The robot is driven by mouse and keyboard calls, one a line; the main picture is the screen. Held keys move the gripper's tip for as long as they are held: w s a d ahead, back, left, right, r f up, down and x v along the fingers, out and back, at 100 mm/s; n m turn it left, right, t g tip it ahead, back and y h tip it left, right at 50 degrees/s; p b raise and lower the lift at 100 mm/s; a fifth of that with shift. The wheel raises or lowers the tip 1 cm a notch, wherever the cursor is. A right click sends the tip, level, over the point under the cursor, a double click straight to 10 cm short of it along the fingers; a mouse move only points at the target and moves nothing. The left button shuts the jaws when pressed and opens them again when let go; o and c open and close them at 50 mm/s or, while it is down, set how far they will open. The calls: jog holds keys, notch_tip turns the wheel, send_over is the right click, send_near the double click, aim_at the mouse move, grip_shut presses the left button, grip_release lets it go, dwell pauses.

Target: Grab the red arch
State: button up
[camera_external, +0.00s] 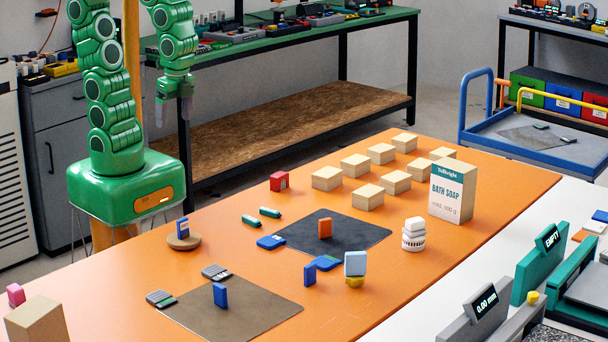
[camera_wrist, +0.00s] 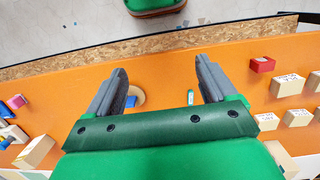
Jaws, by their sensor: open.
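A small red piece (camera_external: 279,181) stands on the orange table, left of the wooden blocks; it also shows in the wrist view (camera_wrist: 262,64), right of my fingers. It looks like a small block with a paler patch on one side; I cannot clearly make out an arch opening. My gripper (camera_external: 174,108) hangs high beyond the table's back edge, left of the red piece and apart from it. In the wrist view, my two grey fingers (camera_wrist: 162,66) are spread wide with nothing held between them.
Several wooden blocks (camera_external: 327,178) stand right of the red piece. Two green pieces (camera_external: 270,212), a dark mat (camera_external: 350,229) and a round wooden disc (camera_external: 175,243) bearing a blue block lie nearer the front.

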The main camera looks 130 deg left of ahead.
jog(key=w+a+f, duration=0.6)
jog(key=w+a, duration=0.4)
jog(key=a, duration=0.2)
jog(key=t, duration=0.2)
send_over(281, 174)
jog(key=d, duration=0.2)
jog(key=shift+n, duration=0.3)
notch_tip(281, 174, down, 9)
jog(key=shift+a, duration=0.1)
jog(key=shift+a+f, duration=0.4)
jog(key=shift+f, duration=1.15)
jog(key=shift+a+f, duration=0.2)
jog(key=shift+f, duration=1.15)
jog(key=shift+a+f, duration=0.2)
jog(key=shift+f, duration=1.1)
jog(key=c, duration=1.1)
jog(key=shift+o, duration=0.2)
jog(key=shift+r, duration=0.15)
